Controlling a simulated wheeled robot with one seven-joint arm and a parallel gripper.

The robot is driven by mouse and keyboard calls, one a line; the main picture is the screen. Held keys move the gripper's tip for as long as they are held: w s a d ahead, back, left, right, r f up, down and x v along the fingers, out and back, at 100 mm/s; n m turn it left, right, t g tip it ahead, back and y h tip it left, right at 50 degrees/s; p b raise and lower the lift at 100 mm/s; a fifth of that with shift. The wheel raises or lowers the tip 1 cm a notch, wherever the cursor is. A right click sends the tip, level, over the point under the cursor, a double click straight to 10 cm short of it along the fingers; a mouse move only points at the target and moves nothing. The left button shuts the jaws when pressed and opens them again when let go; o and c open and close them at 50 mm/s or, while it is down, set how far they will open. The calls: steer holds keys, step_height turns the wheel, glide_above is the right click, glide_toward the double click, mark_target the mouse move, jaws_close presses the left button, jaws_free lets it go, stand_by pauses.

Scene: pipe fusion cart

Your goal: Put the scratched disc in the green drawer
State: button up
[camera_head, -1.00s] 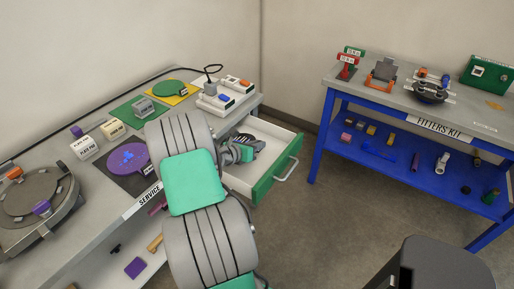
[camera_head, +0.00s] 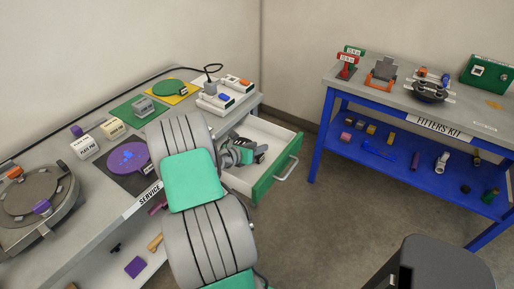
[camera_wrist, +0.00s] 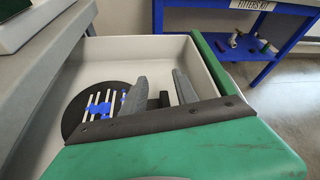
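The green drawer (camera_head: 278,170) is pulled out of the bench, with a white inside and a handle on its green front. In the wrist view the drawer's white wall (camera_wrist: 150,48) surrounds a dark round disc (camera_wrist: 72,115) with white parallel lines and blue patches, lying on the drawer floor. My gripper (camera_head: 263,153) is over the drawer. In the wrist view my gripper (camera_wrist: 160,77) has its two grey fingers apart, with no disc between them. The disc is left of the fingers, partly hidden by my gripper. In the head view I cannot make out the disc.
A purple disc (camera_head: 128,157) lies on a dark mat, and a green disc (camera_head: 170,88) on a yellow mat. A grey round machine (camera_head: 30,195) stands at the left. The blue fitters' bench (camera_head: 420,120) stands right, with open floor between.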

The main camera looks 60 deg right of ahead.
steer(key=w+a+r+m+t+y, duration=0.25)
steer(key=w+a+m, duration=0.2)
steer(key=a, duration=0.55)
steer(key=w+a+r+m+t+y, duration=0.1)
steer(key=w+a+r+m+y, duration=0.3)
steer(key=a, duration=0.7)
steer(key=w+a+r+m+t, duration=0.1)
steer(key=w+a+m+t, duration=0.15)
steer(key=w+a, duration=0.55)
steer(key=s+a+r+m+y, duration=0.1)
steer(key=s+a+m+y, duration=0.1)
steer(key=a, duration=0.6)
steer(key=s+a+r+m+y, duration=0.2)
steer(key=s+a, duration=0.1)
steer(key=a, duration=0.5)
steer(key=s+a+r+m+y, duration=0.2)
steer(key=a, duration=0.7)
steer(key=shift+s+m+t, duration=0.3)
steer(key=shift+s+m, duration=0.1)
steer(key=shift+r+y, duration=0.1)
steer(key=shift+y, duration=0.15)
